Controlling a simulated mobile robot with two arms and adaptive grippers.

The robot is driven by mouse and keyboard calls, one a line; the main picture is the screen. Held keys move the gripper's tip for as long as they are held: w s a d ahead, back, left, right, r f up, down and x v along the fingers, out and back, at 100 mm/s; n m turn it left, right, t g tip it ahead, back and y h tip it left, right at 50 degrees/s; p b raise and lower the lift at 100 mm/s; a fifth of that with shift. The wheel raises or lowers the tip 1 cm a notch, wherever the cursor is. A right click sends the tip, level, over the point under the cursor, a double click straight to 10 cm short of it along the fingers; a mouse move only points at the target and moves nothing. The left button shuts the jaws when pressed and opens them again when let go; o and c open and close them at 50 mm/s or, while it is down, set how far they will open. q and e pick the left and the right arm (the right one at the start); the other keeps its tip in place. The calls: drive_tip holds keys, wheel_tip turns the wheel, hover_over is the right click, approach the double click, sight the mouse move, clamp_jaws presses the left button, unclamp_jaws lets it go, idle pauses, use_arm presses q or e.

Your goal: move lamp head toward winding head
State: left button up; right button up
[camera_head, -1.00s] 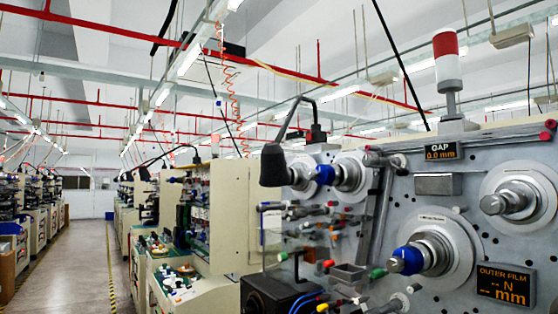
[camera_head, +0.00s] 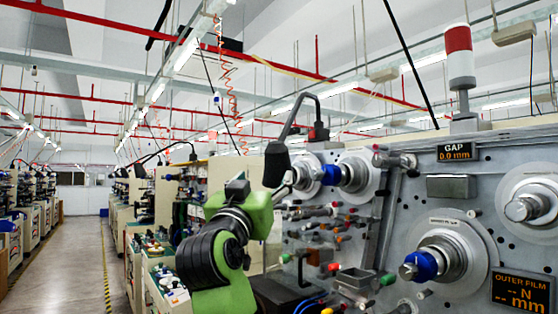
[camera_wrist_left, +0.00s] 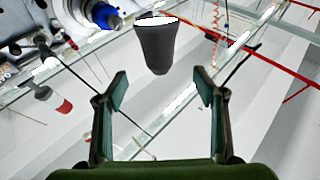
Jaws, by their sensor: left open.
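The dark lamp head (camera_head: 276,166) hangs from a bent black arm above the machine, left of the upper spindle with a blue part (camera_head: 332,175). A larger blue-tipped winding head (camera_head: 424,264) sits lower on the grey panel. In the left wrist view the lamp head (camera_wrist_left: 157,46) is a dark cone with a bright end, just beyond the fingertips. My left gripper (camera_wrist_left: 160,82) is open and empty, its fingers spread to either side below the lamp head, apart from it. In the head view my green left arm reaches up beneath the lamp head. My right gripper is not in view.
The machine panel carries another spindle (camera_head: 526,208), a GAP display (camera_head: 459,152) and a red-and-white signal light (camera_head: 459,55). Several small rollers crowd the area below the lamp. An open aisle (camera_head: 72,262) runs along the left.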

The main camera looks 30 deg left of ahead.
sight(274, 164)
use_arm(q)
drive_tip(key=p+x, duration=0.7)
drive_tip(key=x, duration=0.5)
drive_tip(key=shift+w+r, duration=0.1)
drive_tip(key=shift+w+a, duration=0.1)
drive_tip(key=shift+w, duration=0.45)
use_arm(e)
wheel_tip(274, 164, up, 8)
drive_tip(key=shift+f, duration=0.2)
